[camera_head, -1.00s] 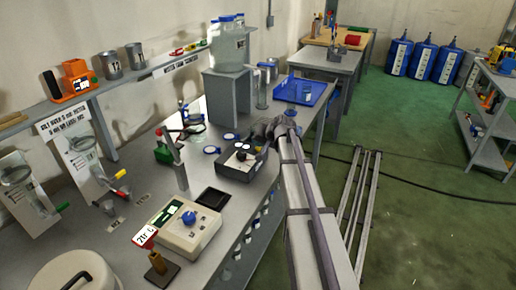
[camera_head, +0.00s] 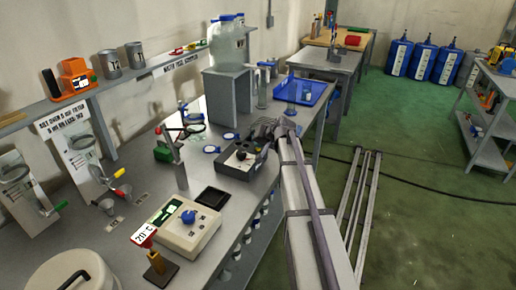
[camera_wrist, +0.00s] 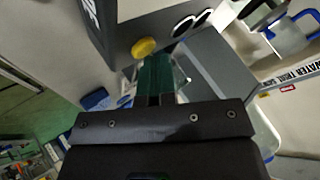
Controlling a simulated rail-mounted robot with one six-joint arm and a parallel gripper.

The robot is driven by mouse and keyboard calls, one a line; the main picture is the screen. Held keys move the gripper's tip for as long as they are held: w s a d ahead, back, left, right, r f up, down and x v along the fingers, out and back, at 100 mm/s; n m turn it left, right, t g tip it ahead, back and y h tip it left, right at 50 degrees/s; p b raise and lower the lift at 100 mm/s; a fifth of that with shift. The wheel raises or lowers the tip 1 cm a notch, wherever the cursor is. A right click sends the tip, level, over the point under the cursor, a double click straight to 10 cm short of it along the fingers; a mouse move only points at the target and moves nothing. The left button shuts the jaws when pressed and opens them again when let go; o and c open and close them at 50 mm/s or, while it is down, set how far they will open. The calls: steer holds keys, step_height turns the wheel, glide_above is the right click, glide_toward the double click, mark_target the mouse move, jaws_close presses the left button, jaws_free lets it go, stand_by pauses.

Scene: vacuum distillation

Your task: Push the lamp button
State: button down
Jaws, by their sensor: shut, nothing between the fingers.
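A round yellow button (camera_wrist: 143,47) shows on the edge of a dark box in the wrist view. I cannot tell for sure that it is the lamp button. A dark box with knobs (camera_head: 240,165) stands on the bench in the head view, and seems to be the same box. My gripper (camera_wrist: 155,62) is shut and empty, its dark green fingers just below the yellow button in the picture. Whether they touch it cannot be told. In the head view my gripper (camera_head: 264,127) is small, beside the box's back right corner.
A cream device with a blue knob (camera_head: 188,217) and a black square pad (camera_head: 212,197) stand nearer on the bench. A clamp stand (camera_head: 177,155) is left of the box. A blue tray (camera_head: 305,91) and a large clear container (camera_head: 228,45) are behind.

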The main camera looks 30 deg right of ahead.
steer(key=shift+r+p, duration=0.4)
steer(key=shift+p, duration=0.05)
step_height(320, 180, up, 6)
steer(key=p, duration=0.6)
steer(key=shift+r, duration=0.15)
steer(key=shift+f, duration=0.2)
steer(key=s+a+f+n+g, duration=0.1)
steer(key=s+a+n+g, duration=0.1)
steer(key=s+a, duration=0.5)
steer(key=s+a+f+n+g+h, duration=0.1)
steer(key=s+a+g, duration=0.3)
steer(key=s+a, duration=0.4)
steer(key=s+a+f+n+g+h, duration=0.1)
steer(key=s+a+f+n+g, duration=0.2)
steer(key=s+a, duration=0.4)
steer(key=shift+s+a, duration=0.2)
steer(key=shift+s, duration=4)
